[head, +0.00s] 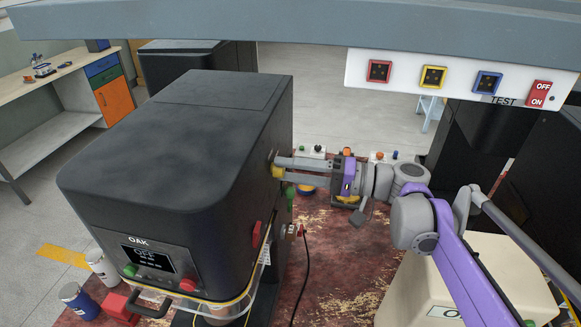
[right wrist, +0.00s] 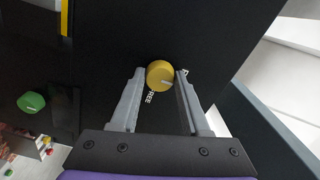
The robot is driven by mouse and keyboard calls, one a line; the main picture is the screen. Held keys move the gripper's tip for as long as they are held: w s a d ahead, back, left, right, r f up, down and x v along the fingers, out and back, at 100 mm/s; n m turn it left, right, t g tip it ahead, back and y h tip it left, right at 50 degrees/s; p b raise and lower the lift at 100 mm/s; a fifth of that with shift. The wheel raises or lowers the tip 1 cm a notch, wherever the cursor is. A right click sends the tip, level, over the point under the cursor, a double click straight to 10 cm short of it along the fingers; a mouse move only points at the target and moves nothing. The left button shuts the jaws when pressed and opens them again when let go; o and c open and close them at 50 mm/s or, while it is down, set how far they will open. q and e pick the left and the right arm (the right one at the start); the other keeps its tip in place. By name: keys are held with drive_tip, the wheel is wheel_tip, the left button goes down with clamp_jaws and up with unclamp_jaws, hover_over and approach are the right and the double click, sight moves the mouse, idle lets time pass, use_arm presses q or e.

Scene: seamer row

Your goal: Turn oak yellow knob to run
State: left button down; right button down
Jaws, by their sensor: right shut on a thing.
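The OAK machine (head: 185,130) is a big black housing at left in the head view; its front screen (head: 147,259) reads OFF. A yellow knob (head: 277,170) sits on its right side. In the right wrist view the round yellow knob (right wrist: 160,73) lies between the fingertips of my right gripper (right wrist: 160,77), which is shut on it. A pale mark shows on the knob's lower right. The label FREE stands just below the knob; another label at its right is mostly hidden by a finger. My right gripper (head: 274,168) reaches the knob from the right. My left gripper is not in view.
A red part (head: 257,235) and a black cable (head: 306,262) are on the machine's right side. A green knob (right wrist: 31,102) shows at left in the wrist view. A panel (head: 455,75) with coloured sockets hangs overhead. A cream machine (head: 470,285) stands at right.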

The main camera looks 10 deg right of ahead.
idle(0.3)
drive_tip(key=shift+c, duration=1.9)
unclamp_jaws()
drive_tip(key=shift+d, duration=0.1)
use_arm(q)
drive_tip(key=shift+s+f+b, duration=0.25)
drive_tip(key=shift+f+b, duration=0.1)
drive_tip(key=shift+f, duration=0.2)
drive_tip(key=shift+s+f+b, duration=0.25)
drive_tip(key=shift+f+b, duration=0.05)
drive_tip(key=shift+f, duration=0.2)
use_arm(e)
drive_tip(key=v, duration=1)
drive_tip(key=shift+s+d, duration=0.15)
drive_tip(key=shift+d, duration=0.2)
drive_tip(key=shift+a, duration=0.1)
